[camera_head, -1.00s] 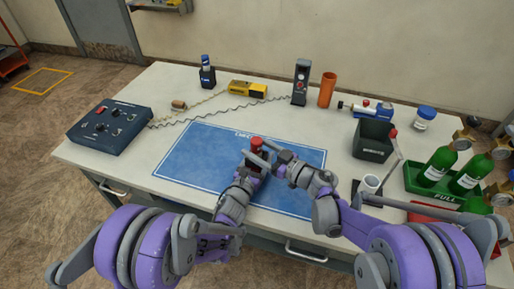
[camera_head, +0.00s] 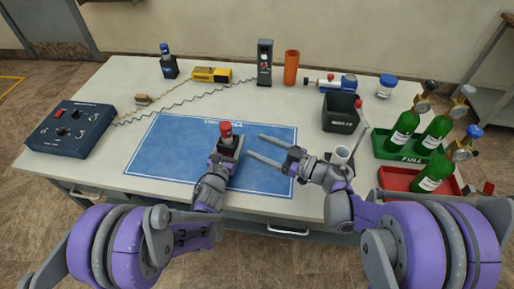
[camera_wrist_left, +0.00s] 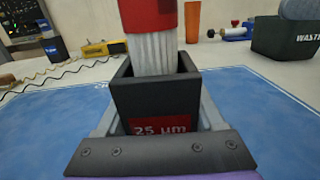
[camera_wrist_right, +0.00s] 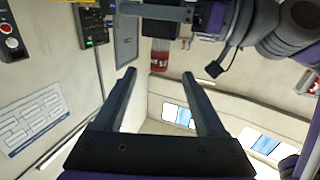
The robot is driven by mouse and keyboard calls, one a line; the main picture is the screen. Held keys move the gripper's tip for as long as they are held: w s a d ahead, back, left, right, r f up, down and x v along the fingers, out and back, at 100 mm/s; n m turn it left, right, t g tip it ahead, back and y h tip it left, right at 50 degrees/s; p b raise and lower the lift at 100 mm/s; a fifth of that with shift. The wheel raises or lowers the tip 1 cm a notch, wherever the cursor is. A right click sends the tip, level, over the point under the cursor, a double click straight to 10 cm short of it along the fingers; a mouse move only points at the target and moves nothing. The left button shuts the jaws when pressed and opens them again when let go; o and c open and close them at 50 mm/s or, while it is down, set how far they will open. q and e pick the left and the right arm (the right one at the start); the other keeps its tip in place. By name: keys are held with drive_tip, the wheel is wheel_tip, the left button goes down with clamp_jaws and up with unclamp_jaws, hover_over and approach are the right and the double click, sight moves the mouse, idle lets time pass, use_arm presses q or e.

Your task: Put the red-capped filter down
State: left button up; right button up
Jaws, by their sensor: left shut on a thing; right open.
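The red-capped filter (camera_head: 226,129) stands upright in a small black square holder (camera_wrist_left: 155,100) with a red "25 µm" label. Its white pleated body (camera_wrist_left: 153,52) goes down into the holder, so its lower end is hidden. My left gripper (camera_head: 224,152) is shut on this holder, over the blue mat (camera_head: 170,150). Whether the holder touches the mat is not clear. My right gripper (camera_head: 262,149) is open and empty, to the right of the filter and apart from it. The filter also shows in the right wrist view (camera_wrist_right: 160,60).
Green bottles (camera_head: 405,130) stand in green and red trays at far right. A blue control box (camera_head: 70,128) sits at left. The mat's left part is clear.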

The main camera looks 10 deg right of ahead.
drive_tip(key=w+d+r+m+t+h, duration=0.3)
drive_tip(key=d+r+m+t+h, duration=0.3)
drive_tip(key=d+r+t+h, duration=0.15)
drive_tip(key=s+d+f+m+g+h, duration=0.1)
drive_tip(key=s+d+m+g+h, duration=0.1)
drive_tip(key=s+d+m+h, duration=0.45)
use_arm(q)
drive_tip(key=o, duration=1.4)
drive_tip(key=shift+o, duration=0.2)
drive_tip(key=v, duration=1.2)
use_arm(e)
drive_tip(key=s+a+f+n+g, duration=0.1)
drive_tip(key=s+f+g, duration=0.4)
drive_tip(key=s, duration=0.5)
drive_tip(key=s+a+f+n+g, duration=0.1)
drive_tip(key=s+a+f+g, duration=0.3)
drive_tip(key=s+f, duration=0.6)
drive_tip(key=shift+a+g, duration=0.35)
drive_tip(key=shift+g, duration=0.9)
